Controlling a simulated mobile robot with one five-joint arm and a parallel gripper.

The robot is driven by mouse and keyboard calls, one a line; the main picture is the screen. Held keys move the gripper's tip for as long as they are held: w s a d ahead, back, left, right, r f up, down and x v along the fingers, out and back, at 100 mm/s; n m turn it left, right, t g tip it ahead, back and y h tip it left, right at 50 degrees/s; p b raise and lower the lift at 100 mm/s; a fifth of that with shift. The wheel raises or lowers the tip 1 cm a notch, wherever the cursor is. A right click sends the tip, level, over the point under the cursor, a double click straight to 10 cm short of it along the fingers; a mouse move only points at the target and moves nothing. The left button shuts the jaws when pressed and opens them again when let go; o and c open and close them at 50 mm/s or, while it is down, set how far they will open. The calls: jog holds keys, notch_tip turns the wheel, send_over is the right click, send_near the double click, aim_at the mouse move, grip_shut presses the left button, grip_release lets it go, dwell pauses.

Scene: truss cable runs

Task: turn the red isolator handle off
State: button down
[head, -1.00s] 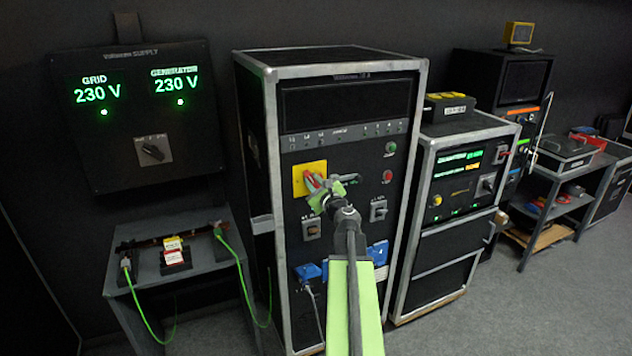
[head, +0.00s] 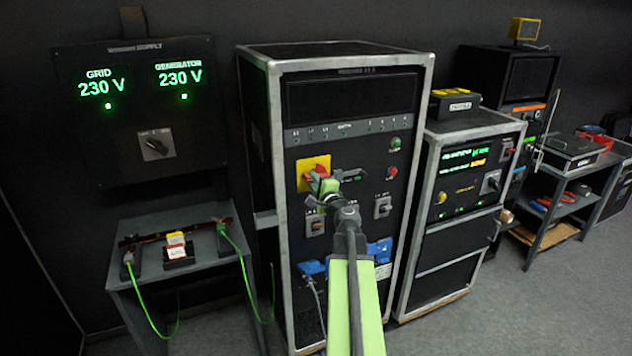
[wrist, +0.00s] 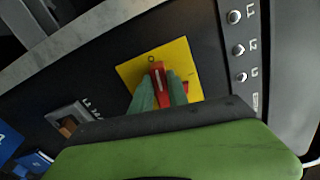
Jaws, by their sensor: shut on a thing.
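The red isolator handle (head: 313,173) is on a yellow square plate (head: 306,163) on the front of the tall black rack. In the wrist view, the handle (wrist: 160,78) stands between the two green fingers of my gripper (wrist: 160,90), which is shut on it. The yellow plate (wrist: 133,72) shows around it, with an "O" mark near its top corner and a small dark mark to the right. My gripper (head: 320,181) covers part of the handle in the head view. The handle's exact angle is hard to tell.
Below the plate are a small rotary switch (head: 315,224) and blue sockets (head: 311,269). A green button (head: 395,143) and a red button (head: 391,172) sit to the right. The supply panel (head: 135,115) at left reads 230 V for grid and generator.

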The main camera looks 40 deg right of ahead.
jog(key=shift+f+n, duration=0.25)
jog(key=shift+n, duration=0.75)
jog(key=c, duration=1.3)
grip_release()
